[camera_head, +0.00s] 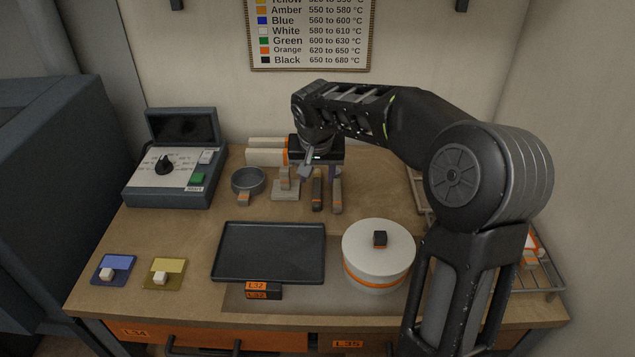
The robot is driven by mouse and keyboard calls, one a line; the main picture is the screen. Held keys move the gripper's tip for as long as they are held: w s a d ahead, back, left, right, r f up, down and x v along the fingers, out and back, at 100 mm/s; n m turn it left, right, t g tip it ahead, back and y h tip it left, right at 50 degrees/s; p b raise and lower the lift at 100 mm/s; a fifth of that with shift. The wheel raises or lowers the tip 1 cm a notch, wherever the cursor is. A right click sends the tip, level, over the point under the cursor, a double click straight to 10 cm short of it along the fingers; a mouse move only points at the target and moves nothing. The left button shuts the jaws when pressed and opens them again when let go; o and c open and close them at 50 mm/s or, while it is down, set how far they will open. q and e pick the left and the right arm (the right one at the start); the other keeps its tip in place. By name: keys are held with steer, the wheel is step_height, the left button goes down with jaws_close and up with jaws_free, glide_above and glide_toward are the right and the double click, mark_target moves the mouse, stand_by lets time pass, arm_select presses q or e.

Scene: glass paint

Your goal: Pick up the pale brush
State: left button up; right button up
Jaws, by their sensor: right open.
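Two slim brush-like tools with orange bands are side by side on the back middle of the table. The right one is a paler grey-brown, and I take it as the pale brush (337,196). The left one, the darker brush (317,193), is close beside it. My right gripper (321,170) points down above the upper ends of both, with its fingers apart and nothing seen between them. The gripper body hides the tools' upper ends, and I cannot tell whether a finger touches them. My left gripper is not in view.
A beige stand (286,190) and a grey round dish (249,180) are left of the brushes. White rolls (265,143) lie behind. A black tray (268,251) and a white lidded pot (378,255) are in front. A control box (170,175) is at the left, a wire rack (540,272) at the right.

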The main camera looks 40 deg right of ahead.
mark_target(317, 191)
steer(key=shift+s+a+r, duration=0.1)
steer(key=shift+s, duration=0.05)
steer(key=shift+x, duration=1.4)
steer(key=shift+p, duration=0.3)
steer(key=shift+f, duration=0.3)
steer(key=x, duration=0.2)
steer(key=p+x, duration=0.1)
steer(key=x, duration=0.1)
steer(key=shift+w+f+p, duration=0.2)
steer(key=shift+w+p, duration=0.1)
steer(key=shift+c, duration=0.5)
jaws_close()
